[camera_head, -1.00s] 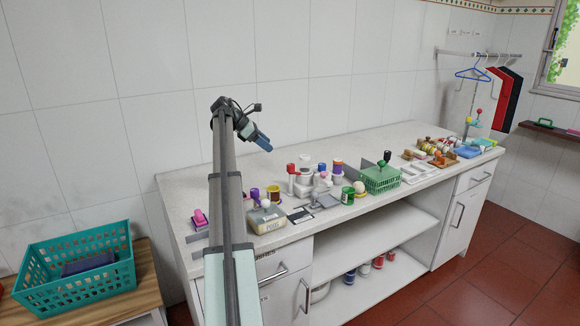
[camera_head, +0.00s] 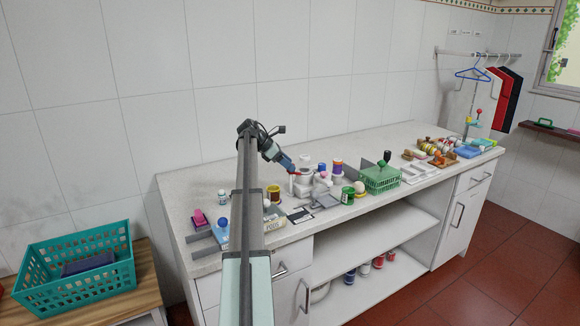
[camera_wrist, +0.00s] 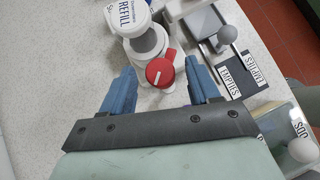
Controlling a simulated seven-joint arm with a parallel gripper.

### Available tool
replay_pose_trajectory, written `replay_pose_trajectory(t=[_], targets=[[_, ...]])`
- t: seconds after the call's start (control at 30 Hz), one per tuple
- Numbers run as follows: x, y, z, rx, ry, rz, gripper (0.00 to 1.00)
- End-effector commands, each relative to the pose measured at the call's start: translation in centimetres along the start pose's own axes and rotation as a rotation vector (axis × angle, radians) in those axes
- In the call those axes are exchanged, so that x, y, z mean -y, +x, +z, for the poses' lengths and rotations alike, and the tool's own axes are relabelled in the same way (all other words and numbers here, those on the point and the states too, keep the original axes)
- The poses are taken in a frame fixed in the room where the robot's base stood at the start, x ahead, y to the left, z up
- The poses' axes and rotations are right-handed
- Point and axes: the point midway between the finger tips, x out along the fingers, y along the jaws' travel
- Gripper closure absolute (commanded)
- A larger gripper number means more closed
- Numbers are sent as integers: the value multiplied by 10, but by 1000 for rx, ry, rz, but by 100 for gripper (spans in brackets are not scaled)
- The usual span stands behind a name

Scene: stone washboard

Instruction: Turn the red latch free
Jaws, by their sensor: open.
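The red latch (camera_wrist: 160,72) is a round red knob with a white line across it. It sits on the side of a white and grey dispenser (camera_wrist: 147,42), with a white-lidded bottle marked REFILL (camera_wrist: 128,15) on top. My gripper (camera_wrist: 172,78) is open, with its two blue fingers on either side of the red latch in the wrist view. I cannot tell whether they touch it. In the head view my gripper (camera_head: 288,166) is over the counter at the white dispenser, and the latch is mostly hidden there.
A grey tray with a ball knob (camera_wrist: 227,35) and a plate marked EMPTIES (camera_wrist: 235,75) lie to the right of the dispenser. The counter (camera_wrist: 50,90) left of the dispenser is bare.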

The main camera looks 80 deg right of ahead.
Motion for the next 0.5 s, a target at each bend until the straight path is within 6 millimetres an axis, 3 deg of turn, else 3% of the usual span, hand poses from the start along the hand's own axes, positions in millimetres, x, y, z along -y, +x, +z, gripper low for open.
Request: replay_pose_trajectory(t=[0.2,0.5], targets=[[0,15,-1,-1,0,0,39],[0,17,0,-1,0,1,39]])
